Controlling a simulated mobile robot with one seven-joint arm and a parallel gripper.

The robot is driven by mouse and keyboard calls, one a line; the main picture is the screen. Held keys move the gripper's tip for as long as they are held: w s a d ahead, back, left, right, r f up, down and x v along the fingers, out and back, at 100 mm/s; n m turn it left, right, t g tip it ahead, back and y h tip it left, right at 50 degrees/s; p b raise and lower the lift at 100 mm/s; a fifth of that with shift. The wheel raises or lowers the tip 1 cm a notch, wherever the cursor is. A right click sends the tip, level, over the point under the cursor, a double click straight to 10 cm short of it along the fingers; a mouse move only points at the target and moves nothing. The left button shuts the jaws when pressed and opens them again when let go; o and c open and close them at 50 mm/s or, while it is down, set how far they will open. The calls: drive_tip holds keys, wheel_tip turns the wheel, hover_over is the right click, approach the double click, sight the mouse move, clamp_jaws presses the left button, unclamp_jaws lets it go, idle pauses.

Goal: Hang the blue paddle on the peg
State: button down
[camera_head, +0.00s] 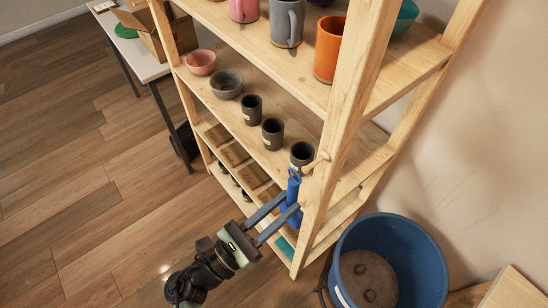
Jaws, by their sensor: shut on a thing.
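The blue paddle (291,191) hangs upright in my gripper (291,204), with a small blue loop at its top. My gripper is shut on the paddle's body, one finger on each side. The wooden peg (317,162) sticks out from the front post of the shelf, just right of and slightly above the loop. The loop looks very close to the peg, but I cannot tell whether they touch. The paddle's lower end is partly hidden by a finger.
The wooden shelf (342,120) holds dark cups (272,133), bowls (228,84) and an orange mug (329,48). A blue bucket (425,258) stands at lower right beside the shelf. A white table (145,62) with a cardboard box is at upper left. Open wooden floor lies left.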

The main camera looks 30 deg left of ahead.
drive_tip(key=shift+w+d+f+b, duration=0.15)
drive_tip(key=shift+w+d+b, duration=0.15)
drive_tip(key=shift+w, duration=0.5)
drive_tip(key=shift+w+d+f+b, duration=0.1)
drive_tip(key=shift+w+d+b, duration=0.2)
drive_tip(key=shift+w, duration=0.45)
drive_tip(key=shift+w+d+f+b, duration=0.2)
drive_tip(key=shift+w+d, duration=0.1)
drive_tip(key=shift+w, duration=0.5)
drive_tip(key=shift+w, duration=0.1)
drive_tip(key=shift+f, duration=0.1)
drive_tip(key=c, duration=0.6)
unclamp_jaws()
drive_tip(key=shift+c, duration=0.2)
drive_tip(key=b+v, duration=0.2)
drive_tip(key=v, duration=1.1)
